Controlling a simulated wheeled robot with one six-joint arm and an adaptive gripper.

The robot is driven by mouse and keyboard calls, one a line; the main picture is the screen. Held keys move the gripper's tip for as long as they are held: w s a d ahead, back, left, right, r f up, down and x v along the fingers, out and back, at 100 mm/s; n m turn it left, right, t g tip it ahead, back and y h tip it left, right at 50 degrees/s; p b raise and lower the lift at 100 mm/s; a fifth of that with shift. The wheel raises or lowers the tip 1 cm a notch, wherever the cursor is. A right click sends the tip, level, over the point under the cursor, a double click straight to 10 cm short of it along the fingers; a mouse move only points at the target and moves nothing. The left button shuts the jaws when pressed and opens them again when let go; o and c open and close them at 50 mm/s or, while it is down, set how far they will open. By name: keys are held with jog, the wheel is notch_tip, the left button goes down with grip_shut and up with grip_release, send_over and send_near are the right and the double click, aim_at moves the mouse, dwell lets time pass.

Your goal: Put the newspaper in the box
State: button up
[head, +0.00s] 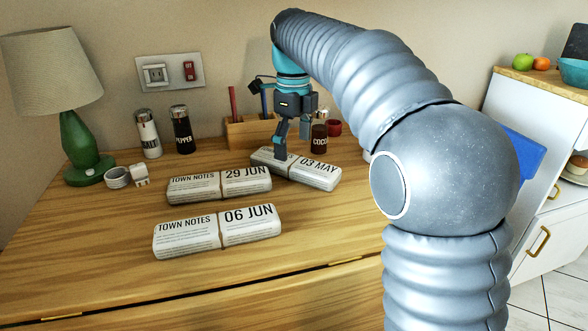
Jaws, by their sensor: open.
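Three rolled newspapers lie on the wooden table. The one marked 03 MAY (316,172) is at the back, angled. The one marked 29 JUN (219,185) lies left of it, and the one marked 06 JUN (218,231) lies nearest the front. My gripper (291,146) points down over the 03 MAY newspaper, jaws open, with one finger in front of its middle. I cannot tell whether it touches the paper. A blue object (522,151) at the right, partly hidden behind my arm, may be the box; I cannot tell.
A wooden pen holder (248,134) and a cocoa jar (319,138) stand behind the gripper. Salt and pepper shakers (181,130), a green lamp (79,145) and a tape roll (117,178) are at the left. My arm hides the table's right side. The front left is clear.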

aim_at(294, 160)
jog(key=f, duration=0.5)
jog(key=shift+w+b, duration=0.2)
jog(key=shift+b, duration=0.2)
jog(key=c, duration=1.4)
jog(key=shift+r, duration=0.1)
jog(key=shift+c, duration=0.2)
